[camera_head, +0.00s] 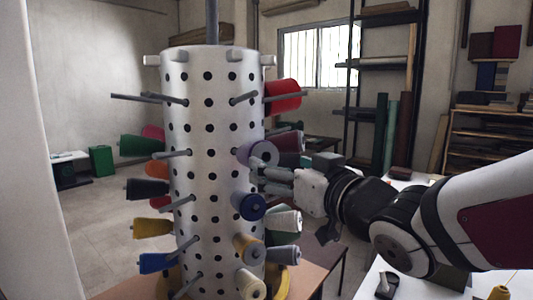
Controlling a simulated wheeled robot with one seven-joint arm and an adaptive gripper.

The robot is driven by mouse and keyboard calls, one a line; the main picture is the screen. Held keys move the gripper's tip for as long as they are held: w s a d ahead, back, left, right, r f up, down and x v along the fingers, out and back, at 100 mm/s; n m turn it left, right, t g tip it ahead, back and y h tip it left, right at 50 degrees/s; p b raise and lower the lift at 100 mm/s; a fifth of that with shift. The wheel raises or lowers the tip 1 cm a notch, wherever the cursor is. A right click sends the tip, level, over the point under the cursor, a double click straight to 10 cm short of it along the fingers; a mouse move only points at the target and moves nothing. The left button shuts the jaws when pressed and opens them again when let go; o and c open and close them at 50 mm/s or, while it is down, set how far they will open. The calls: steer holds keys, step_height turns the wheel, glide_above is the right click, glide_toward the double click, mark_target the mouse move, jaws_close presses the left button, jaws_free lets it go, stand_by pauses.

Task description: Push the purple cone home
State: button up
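A muted purple cone (264,153) sits on the front right of the white perforated column (208,120), its round end facing me. A darker plum-coloured cone (288,142) sticks out to the right just behind it. My gripper (258,178) comes in from the right, just below the purple cone, with its fingertips near the column's right side. Its fingers lie close together and look shut, with nothing seen between them. I cannot tell whether they touch the cone or the column. The purple cone's peg and inner end are hidden.
A blue cone (249,206) is below my gripper, with a white cone (286,221) and tan cone (248,248) nearby. A red cone (283,96) is above. Bare grey pegs (245,98) stick out. More cones line the column's left side. A white table (362,290) is lower right.

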mark_target(263, 157)
steer(key=x, duration=0.7)
steer(key=shift+w+a, duration=0.25)
steer(key=shift+w, duration=0.05)
steer(key=c, duration=1.3)
steer(key=shift+f+b+x, duration=0.25)
steer(key=shift+b+x, duration=0.4)
steer(key=shift+x, duration=0.7)
steer(key=shift+f+b+x, duration=0.2)
steer(key=shift+b+x, duration=0.4)
steer(key=shift+x, duration=0.7)
steer(key=o, duration=1.2)
steer(key=shift+o, duration=0.2)
steer(key=shift+s, duration=0.1)
